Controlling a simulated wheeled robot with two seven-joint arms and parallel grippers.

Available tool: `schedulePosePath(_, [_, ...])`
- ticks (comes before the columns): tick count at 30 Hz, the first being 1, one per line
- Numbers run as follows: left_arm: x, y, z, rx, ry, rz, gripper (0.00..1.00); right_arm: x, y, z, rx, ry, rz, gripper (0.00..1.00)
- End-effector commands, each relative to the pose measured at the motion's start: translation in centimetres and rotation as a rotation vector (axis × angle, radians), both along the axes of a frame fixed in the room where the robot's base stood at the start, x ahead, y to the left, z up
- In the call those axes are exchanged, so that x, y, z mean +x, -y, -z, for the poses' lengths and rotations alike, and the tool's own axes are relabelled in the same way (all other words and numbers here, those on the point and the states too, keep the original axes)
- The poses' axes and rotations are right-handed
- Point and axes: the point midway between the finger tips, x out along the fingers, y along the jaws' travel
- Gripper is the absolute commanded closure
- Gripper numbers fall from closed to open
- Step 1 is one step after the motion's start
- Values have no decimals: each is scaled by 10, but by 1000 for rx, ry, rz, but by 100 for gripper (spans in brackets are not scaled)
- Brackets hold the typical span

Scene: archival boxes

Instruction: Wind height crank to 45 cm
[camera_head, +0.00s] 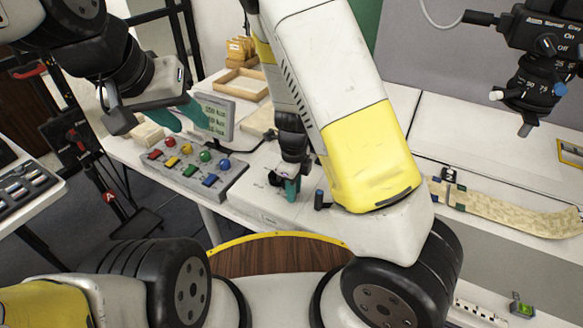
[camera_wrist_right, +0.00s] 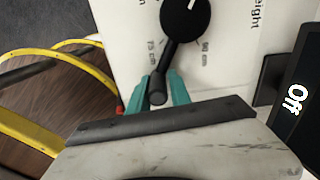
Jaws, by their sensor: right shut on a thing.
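The height crank (camera_wrist_right: 171,58) is a black round hub with an arm and an end knob. It sits on a white panel marked "Height", and its arm points down in the right wrist view, near the "75 cm" mark. My right gripper (camera_wrist_right: 160,92) has its teal fingers closed on either side of the crank's end knob. In the head view my right gripper (camera_head: 289,185) is low over the white console (camera_head: 265,195), and my arm partly hides the crank there. My left gripper (camera_head: 185,116) hangs at upper left with teal fingertips near a small display; its jaw gap is unclear.
A control box with coloured knobs and buttons (camera_head: 196,168) stands left of the console, with the grey display (camera_head: 214,117) behind it. A wooden tray (camera_head: 243,84) is further back. A camera head on a stand (camera_head: 540,75) overhangs the right. A beige strip (camera_head: 510,212) lies at right.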

Motion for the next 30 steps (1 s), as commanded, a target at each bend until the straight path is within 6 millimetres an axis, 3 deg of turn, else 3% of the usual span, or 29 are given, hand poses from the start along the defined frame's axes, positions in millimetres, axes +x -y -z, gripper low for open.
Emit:
schedulePosePath(1, [0,0,0,0,0,0,64,0,-9,-1,11,-1,-12,100])
schedulePosePath(9, [0,0,0,0,0,0,64,1,-10,-2,12,2,-13,100])
schedulePosePath(10, [0,0,0,0,0,0,64,1,-10,-2,12,2,-14,72])
schedulePosePath(12, [0,0,0,0,0,0,64,1,-10,-2,13,3,-13,58])
schedulePosePath(23, [0,0,0,0,0,0,64,1,-6,-2,8,3,-9,58])
schedulePosePath(30, [0,0,0,0,0,0,64,2,-8,-34,10,7,-13,58])
